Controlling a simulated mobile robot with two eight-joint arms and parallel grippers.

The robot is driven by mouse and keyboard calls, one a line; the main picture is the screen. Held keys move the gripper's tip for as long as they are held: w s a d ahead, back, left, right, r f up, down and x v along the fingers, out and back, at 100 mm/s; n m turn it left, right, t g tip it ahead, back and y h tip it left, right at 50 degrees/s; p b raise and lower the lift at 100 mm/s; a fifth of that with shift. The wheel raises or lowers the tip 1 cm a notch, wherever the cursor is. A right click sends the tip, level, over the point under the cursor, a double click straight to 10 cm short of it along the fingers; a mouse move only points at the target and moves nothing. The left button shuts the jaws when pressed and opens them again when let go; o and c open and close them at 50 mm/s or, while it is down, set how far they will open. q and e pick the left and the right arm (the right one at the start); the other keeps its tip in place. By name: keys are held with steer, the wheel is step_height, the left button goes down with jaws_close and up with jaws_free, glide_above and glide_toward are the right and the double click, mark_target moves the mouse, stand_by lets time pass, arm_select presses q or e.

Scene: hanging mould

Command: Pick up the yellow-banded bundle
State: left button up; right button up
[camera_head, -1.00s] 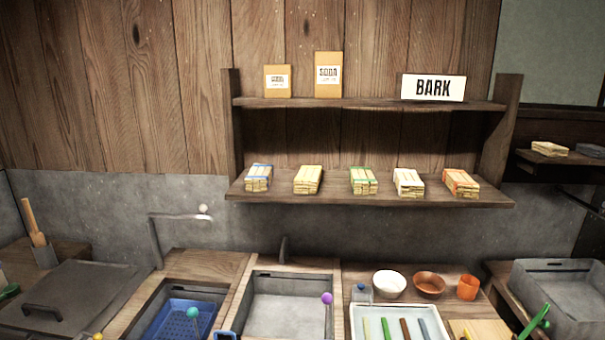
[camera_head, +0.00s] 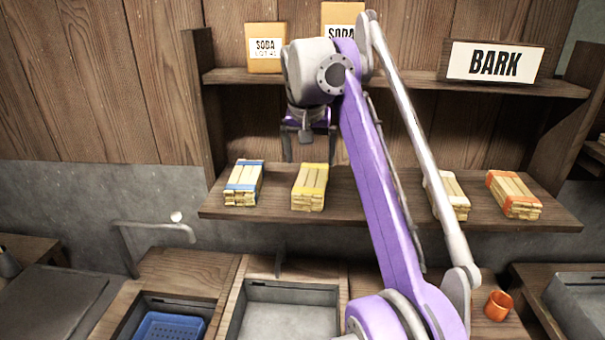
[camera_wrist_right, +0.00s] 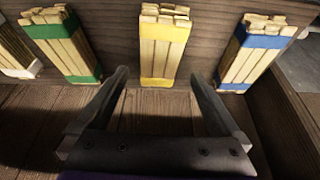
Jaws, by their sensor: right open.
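The yellow-banded bundle (camera_head: 310,187) of pale strips lies on the lower shelf, between the blue-banded bundle (camera_head: 244,183) and my purple right arm. My right gripper (camera_head: 309,147) is open and empty, above and behind the yellow-banded bundle in the head view. In the right wrist view the yellow-banded bundle (camera_wrist_right: 164,45) sits centred beyond the gap between the two fingers, apart from them. My left gripper is not in view.
The lower shelf (camera_head: 270,212) also holds a white-banded bundle (camera_head: 449,195) and an orange-banded one (camera_head: 513,194). A green-banded bundle (camera_wrist_right: 65,45) shows in the wrist view; my arm hides it in the head view. SODA packets (camera_head: 266,48) and a BARK sign (camera_head: 494,62) stand above.

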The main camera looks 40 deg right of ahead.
mark_target(311, 178)
steer(key=shift+w+d+r, duration=0.3)
steer(key=shift+w+d, duration=0.05)
steer(key=shift+w, duration=0.05)
steer(key=shift+w+d+f, duration=0.1)
steer(key=shift+w+f, duration=0.15)
steer(key=f, duration=0.2)
steer(key=d+f+b, duration=0.1)
steer(key=f, duration=0.1)
steer(key=shift+f, duration=0.1)
steer(key=x, duration=0.2)
steer(key=b+x, duration=0.1)
steer(key=x, duration=0.1)
steer(key=shift+w+f, duration=0.25)
steer(key=shift+w, duration=0.2)
steer(key=shift+d+f+b, duration=0.15)
steer(key=shift+f+b, duration=0.15)
steer(key=shift+f, duration=0.1)
steer(key=shift+w, duration=0.1)
steer(key=shift+c, duration=0.9)
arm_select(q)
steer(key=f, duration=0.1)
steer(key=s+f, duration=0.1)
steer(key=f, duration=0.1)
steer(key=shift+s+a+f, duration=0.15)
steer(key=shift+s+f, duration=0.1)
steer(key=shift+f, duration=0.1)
arm_select(e)
steer(key=c, duration=1.1)
